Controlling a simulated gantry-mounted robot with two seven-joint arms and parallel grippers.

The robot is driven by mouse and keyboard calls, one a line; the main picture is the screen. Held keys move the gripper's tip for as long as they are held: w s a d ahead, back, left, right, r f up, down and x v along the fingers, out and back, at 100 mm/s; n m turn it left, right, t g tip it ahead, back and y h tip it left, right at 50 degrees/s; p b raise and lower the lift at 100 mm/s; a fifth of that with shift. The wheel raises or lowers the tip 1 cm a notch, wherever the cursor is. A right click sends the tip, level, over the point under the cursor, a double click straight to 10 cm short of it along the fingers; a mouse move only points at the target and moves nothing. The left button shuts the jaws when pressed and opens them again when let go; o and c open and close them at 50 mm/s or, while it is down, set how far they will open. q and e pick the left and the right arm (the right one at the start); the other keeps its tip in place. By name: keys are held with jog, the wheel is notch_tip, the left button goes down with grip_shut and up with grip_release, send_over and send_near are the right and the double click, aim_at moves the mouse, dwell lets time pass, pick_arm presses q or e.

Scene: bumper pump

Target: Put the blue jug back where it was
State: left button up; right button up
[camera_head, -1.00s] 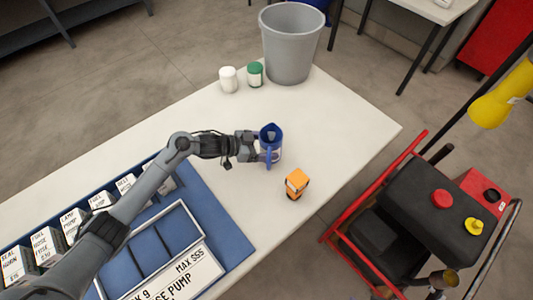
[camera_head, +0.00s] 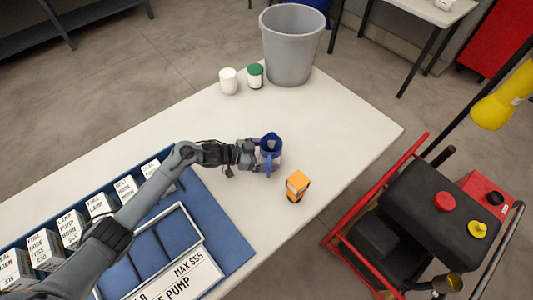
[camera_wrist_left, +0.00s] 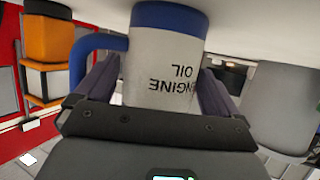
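The blue jug (camera_head: 271,148), white-sided with a blue handle and trim, is upright at the middle of the white table. In the left wrist view the jug (camera_wrist_left: 165,70) appears upside down with "ENGINE OIL" lettering, its handle on the left. My left gripper (camera_head: 260,154) reaches it from the left. Its fingers lie close along both sides of the jug body, one between body and handle, and look shut on it. The jug's base is at or very near the tabletop; exact contact is hidden. My right gripper is not in view.
A white bottle (camera_head: 228,81), a green-lidded jar (camera_head: 255,76) and a grey bin (camera_head: 290,45) are at the back. A blue tray (camera_head: 228,240) with labelled boxes lies left. The table's right end (camera_head: 360,130) is clear.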

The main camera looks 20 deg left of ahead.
pick_arm(q)
jog(key=shift+r, duration=0.2)
jog(key=p+v, duration=0.3)
jog(key=v, duration=0.9)
jog(key=d+f+y, duration=0.1)
jog(key=d, duration=0.1)
jog(key=s+d+f+y, duration=0.1)
jog(key=s+d+f+t+y, duration=0.1)
jog(key=d, duration=0.1)
jog(key=shift+s+d+f+n, duration=0.25)
jog(key=shift+d+f+n, duration=0.05)
jog(key=shift+d+n, duration=0.1)
jog(key=s+y, duration=0.1)
jog(key=s+d+n+y, duration=0.1)
jog(key=s, duration=0.1)
jog(key=s+d+n+y, duration=0.1)
jog(key=shift+s+f, duration=0.25)
jog(key=shift+f, duration=0.15)
jog(key=s+n+g+y, duration=0.1)
jog(key=s+n+g, duration=0.1)
jog(key=s, duration=0.4)
jog(key=s+a+r+n+g+y, duration=0.1)
jog(key=s+g+y, duration=0.1)
jog(key=s, duration=0.5)
jog(key=s+a+r+n+g+y, duration=0.1)
jog(key=s+n, duration=0.1)
jog(key=s, duration=0.4)
jog(key=shift+s+a+r+n+g+y, duration=0.15)
jog(key=shift+s+n+g+y, duration=0.15)
jog(key=shift+g, duration=0.1)
